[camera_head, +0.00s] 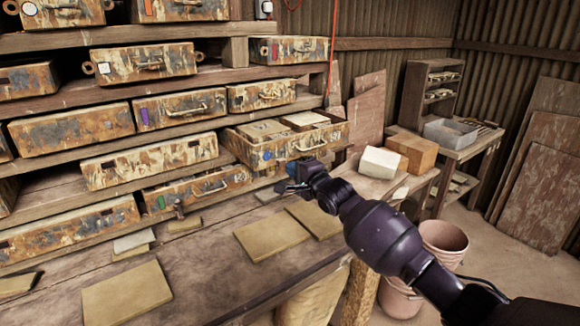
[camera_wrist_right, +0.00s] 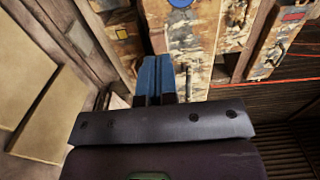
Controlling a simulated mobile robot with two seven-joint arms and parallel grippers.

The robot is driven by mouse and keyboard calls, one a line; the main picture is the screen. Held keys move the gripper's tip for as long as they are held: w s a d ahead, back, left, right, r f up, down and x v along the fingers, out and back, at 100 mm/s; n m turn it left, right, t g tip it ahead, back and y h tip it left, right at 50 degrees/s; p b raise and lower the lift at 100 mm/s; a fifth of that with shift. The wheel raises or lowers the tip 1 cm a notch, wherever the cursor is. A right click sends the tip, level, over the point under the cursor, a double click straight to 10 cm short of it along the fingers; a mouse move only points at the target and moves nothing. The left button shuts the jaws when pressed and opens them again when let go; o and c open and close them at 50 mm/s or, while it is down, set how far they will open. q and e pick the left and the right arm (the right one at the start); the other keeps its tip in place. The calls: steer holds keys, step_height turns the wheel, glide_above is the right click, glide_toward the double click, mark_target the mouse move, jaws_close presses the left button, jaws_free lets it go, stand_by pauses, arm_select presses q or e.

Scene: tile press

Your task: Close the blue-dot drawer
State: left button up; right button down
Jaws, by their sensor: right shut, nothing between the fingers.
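The blue-dot drawer (camera_head: 283,150) is a rust-stained box pulled out of the shelf rack, with tiles lying inside it. Its round blue dot (camera_head: 267,155) is on the left part of its front, and the dot also shows at the top edge of the right wrist view (camera_wrist_right: 180,3). My right gripper (camera_head: 292,170) is in front of and just below the drawer front, with its blue fingers together and empty. In the right wrist view the shut fingers (camera_wrist_right: 155,78) point at the stained front; I cannot tell whether they touch it. My left gripper is out of view.
Other rusty drawers fill the shelves; a lower one (camera_head: 197,190) sits below left. The bench (camera_head: 205,262) holds flat tiles (camera_head: 270,237). To the right are a white block (camera_head: 382,162), a brown box (camera_head: 412,151) and pink buckets (camera_head: 445,240).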

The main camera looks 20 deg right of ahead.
steer(key=shift+x, duration=0.95)
